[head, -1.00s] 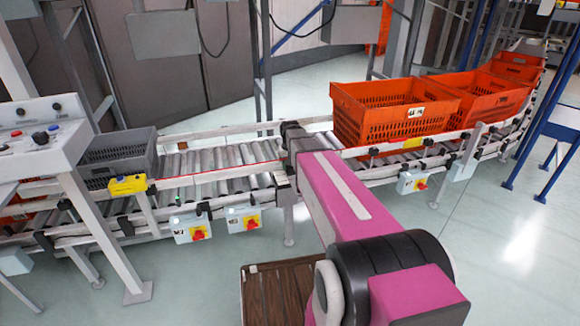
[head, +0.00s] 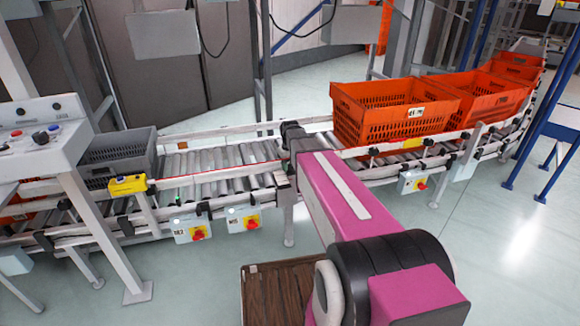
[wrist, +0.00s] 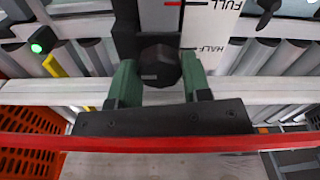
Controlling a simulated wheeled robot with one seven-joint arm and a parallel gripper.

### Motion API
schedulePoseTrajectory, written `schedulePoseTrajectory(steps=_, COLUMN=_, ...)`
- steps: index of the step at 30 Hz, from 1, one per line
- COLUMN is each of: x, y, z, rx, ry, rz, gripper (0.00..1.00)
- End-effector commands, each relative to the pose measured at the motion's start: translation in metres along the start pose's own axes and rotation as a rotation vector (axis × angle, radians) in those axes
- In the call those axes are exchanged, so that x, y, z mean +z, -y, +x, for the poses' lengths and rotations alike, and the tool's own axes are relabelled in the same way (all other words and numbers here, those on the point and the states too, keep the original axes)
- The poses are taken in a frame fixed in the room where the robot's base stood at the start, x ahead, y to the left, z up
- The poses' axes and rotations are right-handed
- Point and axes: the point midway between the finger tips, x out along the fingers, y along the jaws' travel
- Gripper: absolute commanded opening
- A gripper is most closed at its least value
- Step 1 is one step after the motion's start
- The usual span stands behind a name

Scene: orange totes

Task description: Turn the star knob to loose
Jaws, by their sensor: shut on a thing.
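The star knob (wrist: 160,66) is dark and lobed, with a small light mark on its face. It sits in the upper middle of the wrist view, on a dark plate. My gripper (wrist: 160,82) has its two green fingers on either side of the knob and is shut on it. A white scale plate (wrist: 210,25) beside the knob reads FULL and HALF, with a red mark near the top. I see no loose marking. In the head view my pink arm reaches over the conveyor, and the knob and fingers cannot be made out there.
The roller conveyor (head: 225,158) crosses the head view. A grey tote (head: 120,157) sits at left and orange totes (head: 395,113) at right. A control panel (head: 40,135) stands at far left. In the wrist view a red strip (wrist: 160,144) crosses low. A green light (wrist: 37,47) shows at left.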

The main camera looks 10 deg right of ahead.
Motion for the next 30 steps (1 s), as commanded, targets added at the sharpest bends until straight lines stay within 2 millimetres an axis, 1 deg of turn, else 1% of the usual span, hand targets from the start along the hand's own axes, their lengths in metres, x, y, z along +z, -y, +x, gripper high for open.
schedulePoseTrajectory(steps=3, x=0.000, y=0.000, z=0.000, rx=0.001, ry=-0.001, rz=-0.002, gripper=0.20)
schedulePoseTrajectory(steps=4, x=0.000, y=0.000, z=0.000, rx=0.001, ry=-0.001, rz=-0.002, gripper=0.54)
schedulePoseTrajectory(steps=5, x=0.000, y=0.000, z=0.000, rx=0.001, ry=-0.001, rz=-0.002, gripper=0.64)
schedulePoseTrajectory(steps=6, x=0.000, y=0.000, z=0.000, rx=0.001, ry=-0.001, rz=-0.001, gripper=0.70)
schedulePoseTrajectory(steps=14, x=0.000, y=0.000, z=0.000, rx=0.000, ry=0.000, rz=0.000, gripper=0.70)
schedulePoseTrajectory(steps=19, x=0.000, y=0.000, z=-0.010, rx=0.000, ry=-0.001, rz=0.000, gripper=0.70)
schedulePoseTrajectory(steps=23, x=0.000, y=0.000, z=-0.029, rx=0.001, ry=-0.002, rz=0.000, gripper=0.70)
schedulePoseTrajectory(steps=30, x=0.000, y=0.000, z=-0.070, rx=0.001, ry=-0.003, rz=0.000, gripper=0.70)
